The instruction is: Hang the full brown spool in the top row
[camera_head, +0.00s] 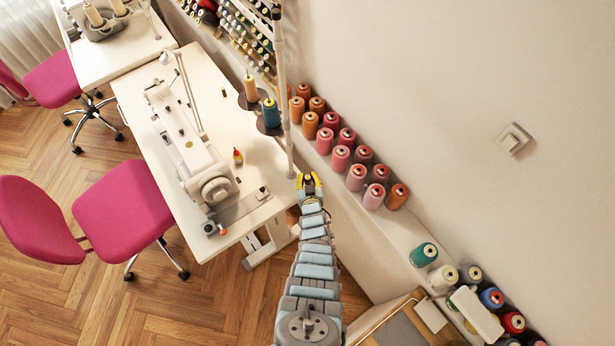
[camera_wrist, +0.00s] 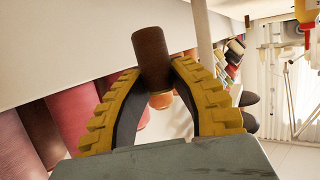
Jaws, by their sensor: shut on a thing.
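My gripper (camera_head: 309,181) is in the head view, beside the right edge of the sewing table and close to the shelf of large cones. In the wrist view, its yellow ridged fingers are shut on a brown spool (camera_wrist: 151,50). The spool sticks out beyond the fingertips, and its lower end sits between them.
Orange and pink cones (camera_head: 341,157) line the wall shelf right of my gripper. A thin pole (camera_head: 284,95) and a thread stand with a teal cone (camera_head: 271,112) rise between my gripper and the rack. A sewing machine (camera_head: 190,150) stands on the white table (camera_head: 140,88).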

